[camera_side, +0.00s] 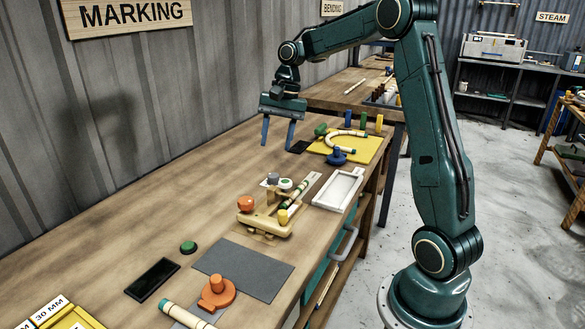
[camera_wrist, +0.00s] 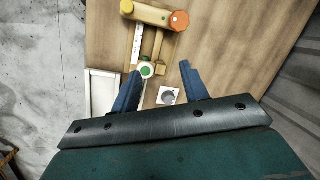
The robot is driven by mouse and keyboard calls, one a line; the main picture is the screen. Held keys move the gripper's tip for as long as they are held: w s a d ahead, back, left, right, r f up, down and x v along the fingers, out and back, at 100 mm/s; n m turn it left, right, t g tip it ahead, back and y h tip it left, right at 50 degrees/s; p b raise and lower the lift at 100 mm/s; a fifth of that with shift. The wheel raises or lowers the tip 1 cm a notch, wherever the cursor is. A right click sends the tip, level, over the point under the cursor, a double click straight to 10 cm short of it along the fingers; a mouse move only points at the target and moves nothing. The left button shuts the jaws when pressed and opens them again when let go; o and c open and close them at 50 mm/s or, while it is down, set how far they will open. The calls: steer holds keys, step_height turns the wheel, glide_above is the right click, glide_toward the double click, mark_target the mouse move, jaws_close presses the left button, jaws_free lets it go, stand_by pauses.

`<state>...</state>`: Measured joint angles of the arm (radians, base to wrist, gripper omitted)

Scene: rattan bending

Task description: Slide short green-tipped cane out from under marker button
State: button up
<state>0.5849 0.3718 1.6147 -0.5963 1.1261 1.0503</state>
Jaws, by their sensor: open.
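The wooden marking jig (camera_side: 262,222) stands on the bench in the side view, with an orange knob (camera_side: 245,203) and a yellow peg (camera_side: 283,216). The marker button (camera_side: 286,184), white with a green top, is on the jig; it also shows in the wrist view (camera_wrist: 146,70). A short cane (camera_side: 298,195) with green on it lies along the jig beside the button; its end under the button is hidden. My gripper (camera_side: 277,146) is open and empty, above the bench behind the jig. In the wrist view, its fingers (camera_wrist: 161,69) appear either side of the button's right edge.
A white tray (camera_side: 340,189) lies right of the jig. A yellow board (camera_side: 355,148) with a curved cane and pegs is behind it. A grey mat (camera_side: 243,269), black pad (camera_side: 152,279) and orange clamp (camera_side: 216,293) lie in front. The bench left of the jig is clear.

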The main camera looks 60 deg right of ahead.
steer(key=w+d+f+m+y, duration=0.1)
steer(key=d+f+m, duration=0.2)
steer(key=d+f, duration=0.4)
steer(key=m+g, duration=0.1)
steer(key=m, duration=0.2)
glide_toward(297, 189)
steer(key=shift+d+f+y, duration=0.15)
steer(key=shift+f+y, duration=0.25)
steer(key=shift+f, duration=0.25)
steer(key=shift+f, duration=0.1)
steer(key=shift+x, duration=3.65)
steer(key=shift+s, duration=0.1)
jaws_close()
